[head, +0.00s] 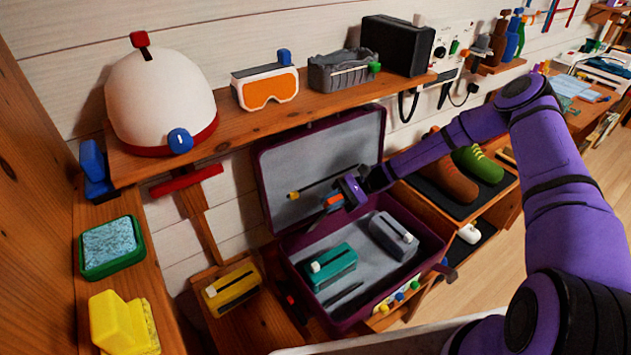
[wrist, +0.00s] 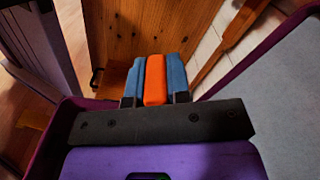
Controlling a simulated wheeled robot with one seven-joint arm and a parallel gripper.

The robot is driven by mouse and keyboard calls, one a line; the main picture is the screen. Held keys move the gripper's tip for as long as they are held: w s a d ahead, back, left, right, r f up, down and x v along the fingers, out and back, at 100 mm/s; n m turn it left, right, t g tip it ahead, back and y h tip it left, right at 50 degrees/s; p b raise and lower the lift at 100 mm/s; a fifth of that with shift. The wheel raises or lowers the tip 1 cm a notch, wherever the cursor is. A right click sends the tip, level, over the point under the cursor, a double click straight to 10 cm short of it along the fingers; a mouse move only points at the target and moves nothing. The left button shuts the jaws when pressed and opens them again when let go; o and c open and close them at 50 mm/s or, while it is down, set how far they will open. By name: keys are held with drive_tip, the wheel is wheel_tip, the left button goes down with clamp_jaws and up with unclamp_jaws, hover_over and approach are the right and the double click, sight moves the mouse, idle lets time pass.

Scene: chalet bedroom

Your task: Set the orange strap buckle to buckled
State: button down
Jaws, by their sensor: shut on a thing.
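My gripper (head: 334,203) is over the open purple suitcase (head: 262,185), in front of its raised lid. Its blue fingers are shut on an orange piece (wrist: 155,80), which lies between them in the wrist view. Its colour matches the orange strap buckle, but most of the piece is hidden by the fingers. I cannot tell whether it is joined to a strap or a second buckle half. A dark bar with a yellow end (head: 293,195) shows against the lid, behind my gripper.
A teal box (head: 331,267) and a grey box (head: 393,236) lie in the suitcase. A yellow box (head: 231,287) is left of it. Above the lid runs a wooden shelf (head: 215,138) with a helmet (head: 160,92), goggles (head: 265,87) and a black box (head: 398,45).

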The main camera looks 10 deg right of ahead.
drive_tip(key=s+d+f+n, duration=0.3)
drive_tip(key=s+f+n, duration=0.2)
drive_tip(key=f, duration=0.5)
drive_tip(key=s+d+f+n, duration=0.4)
drive_tip(key=s+f, duration=0.6)
drive_tip(key=shift+n, duration=0.4)
drive_tip(key=c, duration=1.1)
unclamp_jaws()
drive_tip(key=v, duration=1.1)
drive_tip(key=shift+r, duration=0.1)
